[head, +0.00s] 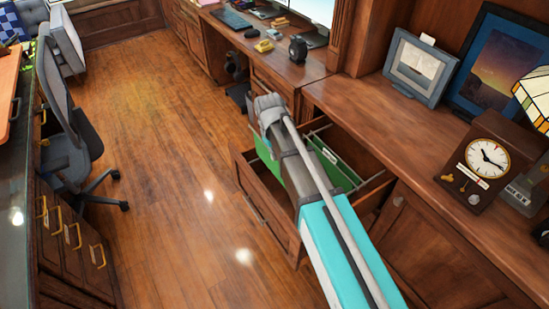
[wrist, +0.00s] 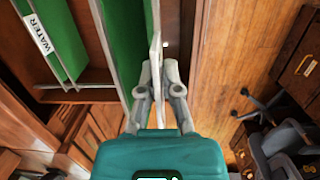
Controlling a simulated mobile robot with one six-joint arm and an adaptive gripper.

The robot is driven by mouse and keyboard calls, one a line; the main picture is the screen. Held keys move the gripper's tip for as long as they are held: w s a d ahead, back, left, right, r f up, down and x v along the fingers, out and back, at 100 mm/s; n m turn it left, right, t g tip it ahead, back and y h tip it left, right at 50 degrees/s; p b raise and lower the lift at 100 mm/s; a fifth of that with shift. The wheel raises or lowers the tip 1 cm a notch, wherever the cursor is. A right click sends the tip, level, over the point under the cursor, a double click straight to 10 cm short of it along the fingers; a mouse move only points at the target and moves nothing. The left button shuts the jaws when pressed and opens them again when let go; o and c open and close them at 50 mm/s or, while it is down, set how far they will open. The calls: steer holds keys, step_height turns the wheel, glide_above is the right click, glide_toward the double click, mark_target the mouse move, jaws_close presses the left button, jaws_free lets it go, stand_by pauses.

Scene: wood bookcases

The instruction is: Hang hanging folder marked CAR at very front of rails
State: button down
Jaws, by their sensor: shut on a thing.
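My gripper (wrist: 163,75) is shut on the top edge of a green hanging folder (wrist: 122,40), at its white tab (wrist: 155,45). The tab is seen edge-on, so its word cannot be read. To its left in the wrist view is another green folder (wrist: 58,38) with a tab reading WATER, in the open drawer (wrist: 85,97) with metal rails. In the head view, green folders (head: 338,165) stand toward the back of the drawer (head: 262,200), and the held green folder (head: 266,157) shows near the drawer front.
A wooden counter (head: 350,100) runs above the drawer, with a clock (head: 487,158) and framed pictures (head: 417,66) on it. An office chair (head: 70,140) stands at the left. The wooden floor (head: 170,140) between is clear.

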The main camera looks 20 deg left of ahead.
steer(key=shift+w+f+b, duration=0.15)
steer(key=shift+f+b, duration=0.2)
steer(key=shift+f, duration=0.5)
step_height(320, 180, down, 17)
steer(key=b, duration=1.7)
stand_by(0.5)
stand_by(0.6)
steer(key=c, duration=0.7)
jaws_free()
